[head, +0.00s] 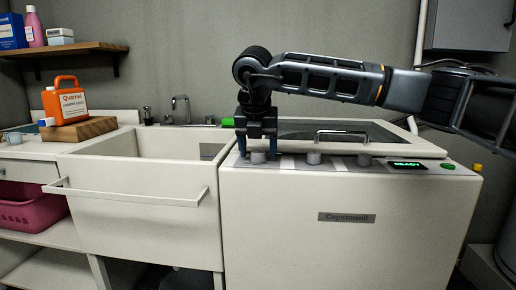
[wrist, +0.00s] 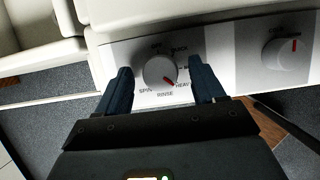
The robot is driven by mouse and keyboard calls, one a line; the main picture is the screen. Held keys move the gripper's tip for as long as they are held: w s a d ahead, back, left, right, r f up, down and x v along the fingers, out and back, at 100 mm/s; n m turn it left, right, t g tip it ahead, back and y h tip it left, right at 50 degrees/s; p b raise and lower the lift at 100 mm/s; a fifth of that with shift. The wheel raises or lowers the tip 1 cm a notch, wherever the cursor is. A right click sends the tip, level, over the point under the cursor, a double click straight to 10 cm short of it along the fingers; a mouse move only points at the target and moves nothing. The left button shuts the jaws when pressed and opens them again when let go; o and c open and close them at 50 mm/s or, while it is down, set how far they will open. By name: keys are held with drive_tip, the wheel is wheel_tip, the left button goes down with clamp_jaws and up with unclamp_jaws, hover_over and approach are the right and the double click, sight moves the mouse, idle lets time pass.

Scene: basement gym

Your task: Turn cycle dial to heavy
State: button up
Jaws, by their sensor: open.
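The cycle dial (wrist: 158,72) is a round grey-white knob on the washer's panel. Its red mark points down and right, between the printed HEAVY and RINSE. OFF, QUICK and SPIN also show around it; one label is partly hidden by a finger. In the head view the dial (head: 258,157) is the leftmost knob on the washer (head: 340,215). My gripper (head: 257,143) points down over it. In the wrist view its dark blue fingers (wrist: 160,66) stand open on either side of the dial. Gaps show between the fingers and the dial, so it appears ungripped.
A second knob (wrist: 287,55) with a red mark is to the right. The lid handle (head: 342,133) is behind the panel. A sink (head: 150,150) adjoins left.

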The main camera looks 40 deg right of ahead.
drive_tip(key=v, duration=0.7)
drive_tip(key=shift+r+p, duration=0.35)
drive_tip(key=shift+a, duration=0.15)
